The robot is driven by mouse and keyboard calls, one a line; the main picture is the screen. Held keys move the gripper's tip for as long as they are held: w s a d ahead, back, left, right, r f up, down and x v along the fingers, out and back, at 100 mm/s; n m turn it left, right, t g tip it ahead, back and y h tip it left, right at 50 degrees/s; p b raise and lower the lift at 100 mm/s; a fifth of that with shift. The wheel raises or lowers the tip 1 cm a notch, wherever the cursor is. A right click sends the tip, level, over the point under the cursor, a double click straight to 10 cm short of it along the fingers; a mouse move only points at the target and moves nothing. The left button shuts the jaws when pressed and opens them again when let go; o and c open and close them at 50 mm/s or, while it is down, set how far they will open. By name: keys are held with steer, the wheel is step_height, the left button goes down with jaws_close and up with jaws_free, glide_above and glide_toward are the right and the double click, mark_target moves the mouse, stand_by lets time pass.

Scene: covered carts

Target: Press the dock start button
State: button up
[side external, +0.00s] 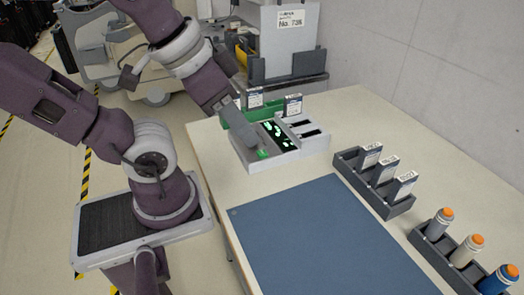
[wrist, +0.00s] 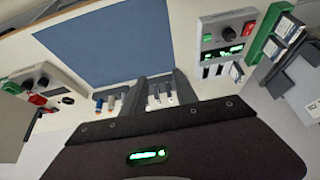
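The grey dock (side external: 290,150) stands on the table's far part, with a lit green screen (side external: 278,134) and slots. Its green button (side external: 262,154) is on the near end. In the wrist view, the dock (wrist: 228,58) is at upper right, with the green button (wrist: 208,38) uncovered and a red part (wrist: 250,27) opposite. I see nothing held.
A blue mat (side external: 325,240) covers the near table. A rack of cards (side external: 385,207) and a rack of orange-capped bottles (side external: 440,250) line the right. A green holder (side external: 237,117) with cards stands behind the dock. Another control box (wrist: 35,80) shows at left in the wrist view.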

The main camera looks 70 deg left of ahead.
jaws_close()
stand_by(1.4)
